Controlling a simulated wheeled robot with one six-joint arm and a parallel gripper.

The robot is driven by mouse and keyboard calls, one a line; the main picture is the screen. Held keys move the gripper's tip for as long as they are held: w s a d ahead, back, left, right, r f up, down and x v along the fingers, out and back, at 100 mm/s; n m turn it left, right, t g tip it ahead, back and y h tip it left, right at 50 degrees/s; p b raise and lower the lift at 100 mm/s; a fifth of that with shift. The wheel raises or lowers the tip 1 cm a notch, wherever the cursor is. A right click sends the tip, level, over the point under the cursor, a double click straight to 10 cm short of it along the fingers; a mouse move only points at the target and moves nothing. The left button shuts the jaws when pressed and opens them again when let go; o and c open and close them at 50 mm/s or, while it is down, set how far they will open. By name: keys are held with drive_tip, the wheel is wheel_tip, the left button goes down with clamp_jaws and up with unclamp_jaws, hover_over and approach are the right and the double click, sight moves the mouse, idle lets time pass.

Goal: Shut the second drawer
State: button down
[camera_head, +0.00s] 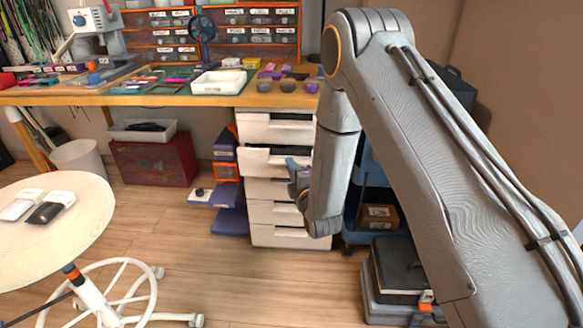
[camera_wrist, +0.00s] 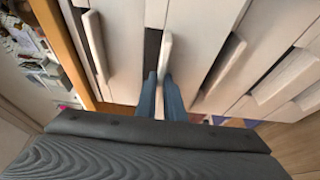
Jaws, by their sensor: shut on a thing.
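The white drawer cabinet (camera_head: 290,236) stands under the workbench. Its second drawer (camera_head: 262,160) from the top stands out a little past the drawers below it. My gripper (camera_head: 291,163) is at the right part of that drawer's front, with my arm hiding the cabinet's right side. In the wrist view the two blue fingers of my gripper (camera_wrist: 160,77) are closed on the pale handle (camera_wrist: 166,52) of the second drawer. A dark gap shows beside this handle. The fingertips are partly hidden around the handle.
The workbench edge (camera_head: 150,99) runs above the cabinet. Purple and orange bins (camera_head: 228,195) stand left of it, and a dark toolbox (camera_head: 396,268) stands on the floor at right. A round table (camera_head: 60,230) is at front left. The floor before the cabinet is clear.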

drive_tip(key=w+b, duration=0.1)
drive_tip(key=w, duration=0.3)
drive_tip(key=shift+w+d, duration=0.1)
idle(0.3)
drive_tip(key=c, duration=1.9)
unclamp_jaws()
drive_tip(key=shift+w, duration=0.1)
drive_tip(key=shift+o, duration=0.2)
drive_tip(key=p+v, duration=0.2)
drive_tip(key=v, duration=0.6)
